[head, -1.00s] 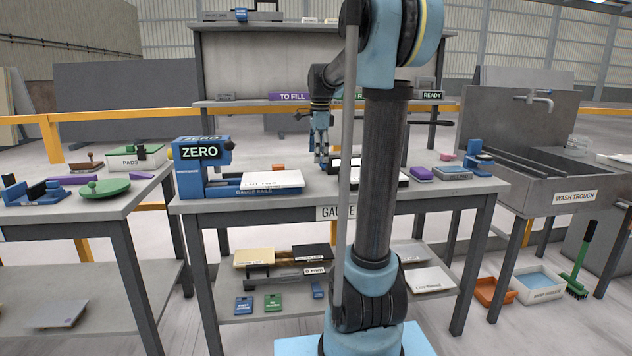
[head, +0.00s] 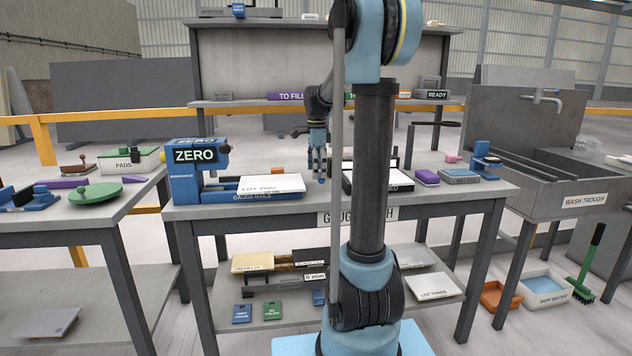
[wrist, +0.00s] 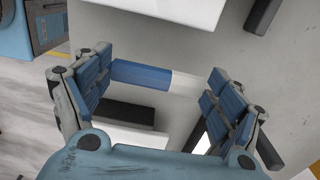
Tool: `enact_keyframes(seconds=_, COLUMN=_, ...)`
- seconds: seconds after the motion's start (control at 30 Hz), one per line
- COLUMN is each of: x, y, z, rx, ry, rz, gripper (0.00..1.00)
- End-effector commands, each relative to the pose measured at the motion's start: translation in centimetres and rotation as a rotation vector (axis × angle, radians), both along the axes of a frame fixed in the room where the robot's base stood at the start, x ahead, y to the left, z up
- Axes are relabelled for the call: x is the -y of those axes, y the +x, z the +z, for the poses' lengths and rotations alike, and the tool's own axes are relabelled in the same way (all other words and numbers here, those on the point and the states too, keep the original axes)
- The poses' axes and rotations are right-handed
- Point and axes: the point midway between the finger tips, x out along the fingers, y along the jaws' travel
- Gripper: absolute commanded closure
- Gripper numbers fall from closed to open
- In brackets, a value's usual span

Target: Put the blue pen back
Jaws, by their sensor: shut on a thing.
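In the wrist view the blue pen (wrist: 140,75), a short bar that is blue at one end and white at the other, spans the gap between the fingers of my gripper (wrist: 172,80). The fingers are shut on it. In the head view my gripper (head: 318,172) hangs fingers down over the middle of the gauge bench (head: 300,208), between the white slab marked as a lot (head: 272,184) and a black-edged white piece (head: 392,184). The pen is too small to make out clearly there. Its height above the bench top cannot be told.
The blue ZERO gauge (head: 195,170) stands left on the bench. A purple block (head: 427,178) and a blue-grey box (head: 460,176) stand right. A raised shelf (head: 260,102) with labelled strips is behind. The bench top near my gripper has some bare room.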

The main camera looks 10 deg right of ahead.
Motion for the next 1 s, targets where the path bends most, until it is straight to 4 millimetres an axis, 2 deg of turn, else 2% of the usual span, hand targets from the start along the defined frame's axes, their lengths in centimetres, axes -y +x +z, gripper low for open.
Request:
enact_keyframes(seconds=0.23, x=0.0, y=0.0, z=-3.1, rx=0.000, ry=0.000, rz=0.000, gripper=0.39)
enact_keyframes(seconds=0.47, x=0.0, y=0.0, z=-3.5, rx=0.000, ry=0.000, rz=0.000, gripper=0.39)
enact_keyframes(seconds=0.5, x=0.0, y=0.0, z=-3.5, rx=0.000, ry=0.000, rz=0.000, gripper=0.08)
enact_keyframes(seconds=0.53, x=0.0, y=0.0, z=-3.5, rx=0.000, ry=0.000, rz=0.000, gripper=0.01)
enact_keyframes(seconds=1.0, x=0.0, y=0.0, z=-3.3, rx=0.000, ry=0.000, rz=0.000, gripper=0.00)
